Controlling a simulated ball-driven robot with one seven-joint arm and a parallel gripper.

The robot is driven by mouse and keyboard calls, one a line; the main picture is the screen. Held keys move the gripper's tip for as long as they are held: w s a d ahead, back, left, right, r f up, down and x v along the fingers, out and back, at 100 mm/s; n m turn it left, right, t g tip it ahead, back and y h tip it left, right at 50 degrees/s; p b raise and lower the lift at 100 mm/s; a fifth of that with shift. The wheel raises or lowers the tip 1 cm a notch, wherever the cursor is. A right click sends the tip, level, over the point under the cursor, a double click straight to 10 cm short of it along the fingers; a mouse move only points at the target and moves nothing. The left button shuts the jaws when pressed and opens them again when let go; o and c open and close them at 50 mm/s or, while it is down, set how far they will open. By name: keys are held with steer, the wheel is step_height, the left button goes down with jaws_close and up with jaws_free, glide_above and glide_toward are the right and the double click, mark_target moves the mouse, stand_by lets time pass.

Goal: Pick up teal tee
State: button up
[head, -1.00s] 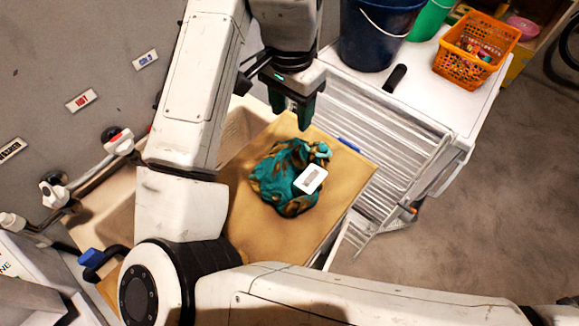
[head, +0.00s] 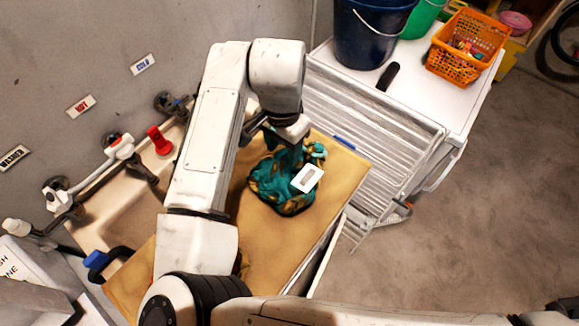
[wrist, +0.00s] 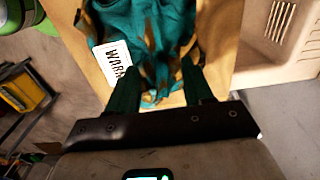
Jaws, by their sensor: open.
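The teal tee (head: 280,182) lies crumpled on a tan board (head: 262,240), with brown-gold patches and a white tag (head: 307,178) on its right side. Whether the fingers touch the cloth I cannot tell.
The board rests over a beige sink (head: 115,200) with taps (head: 120,147) and a red-topped fitting (head: 159,140). A white slatted drying rack (head: 375,125) stands right of the board. A dark blue bucket (head: 368,35) and an orange basket (head: 468,47) sit on a white top.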

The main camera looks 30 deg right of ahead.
steer(key=shift+f, duration=0.25)
steer(key=shift+c, duration=0.4)
jaws_close()
